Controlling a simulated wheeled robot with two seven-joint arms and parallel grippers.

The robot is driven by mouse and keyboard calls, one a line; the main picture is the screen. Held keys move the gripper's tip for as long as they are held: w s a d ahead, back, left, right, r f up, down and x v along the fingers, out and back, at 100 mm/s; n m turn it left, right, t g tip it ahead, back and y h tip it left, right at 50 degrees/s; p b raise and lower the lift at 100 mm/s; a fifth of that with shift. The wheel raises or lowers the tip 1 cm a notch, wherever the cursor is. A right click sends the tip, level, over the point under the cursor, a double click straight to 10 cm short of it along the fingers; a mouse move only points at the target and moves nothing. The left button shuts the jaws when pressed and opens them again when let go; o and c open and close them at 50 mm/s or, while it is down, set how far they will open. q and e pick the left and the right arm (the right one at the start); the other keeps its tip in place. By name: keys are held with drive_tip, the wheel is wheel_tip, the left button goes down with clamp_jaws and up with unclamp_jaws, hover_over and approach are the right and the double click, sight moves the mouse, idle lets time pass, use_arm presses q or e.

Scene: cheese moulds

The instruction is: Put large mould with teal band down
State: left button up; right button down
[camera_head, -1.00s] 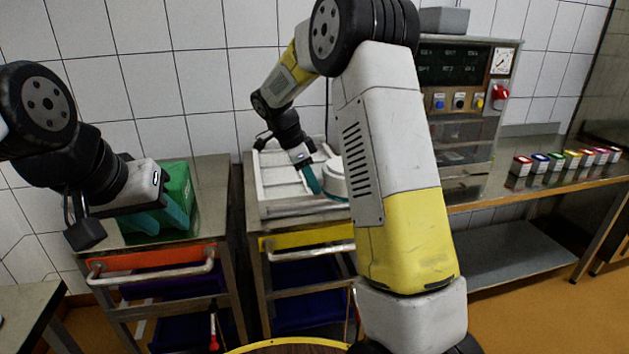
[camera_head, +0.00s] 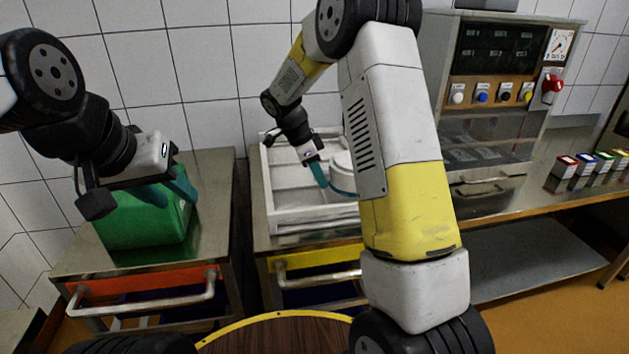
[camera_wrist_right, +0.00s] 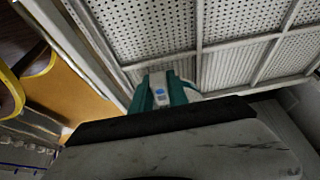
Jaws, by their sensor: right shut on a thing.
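The white mould with the teal band (camera_head: 342,171) is at the right part of a pale divided tray (camera_head: 285,222) in the head view, partly hidden by my right arm. My right gripper (camera_head: 319,176) has teal fingers and is shut on the mould's left side. In the right wrist view the fingers (camera_wrist_right: 160,92) are near the tray's edge, and only a small white part shows beside them. I cannot tell whether the mould touches the tray floor. My left gripper (camera_head: 158,190) is open and empty in front of or above a green crate.
The tray stands on a metal cart with a yellow-fronted drawer (camera_head: 315,262). The green crate (camera_head: 145,228) stands on another cart at left. A control cabinet (camera_head: 490,90) and several small coloured-lid boxes (camera_head: 564,168) are at right. Most visible tray compartments (camera_wrist_right: 235,75) are empty.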

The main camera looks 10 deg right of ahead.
sight(324, 198)
drive_tip(key=shift+f, duration=2.15)
drive_tip(key=c, duration=1.3)
unclamp_jaws()
drive_tip(key=shift+f, duration=0.1)
drive_tip(key=v, duration=1.2)
drive_tip(key=s+d+r+n+t+y, duration=0.2)
drive_tip(key=s+d+r+n+y, duration=0.2)
drive_tip(key=s+r+n, duration=0.55)
drive_tip(key=shift+s+d+r+n+t+y, duration=0.1)
drive_tip(key=shift+s+r+n+t+y, duration=0.3)
drive_tip(key=shift+s+n, duration=1.9)
drive_tip(key=shift+s+d+r+n+t+y, duration=0.1)
drive_tip(key=shift+s+n+t+y, duration=0.7)
drive_tip(key=shift+s, duration=3.15)
drive_tip(key=shift+s+d+r+n+t+y, duration=0.15)
drive_tip(key=shift+s+n+t, duration=0.9)
drive_tip(key=shift+s, duration=2.05)
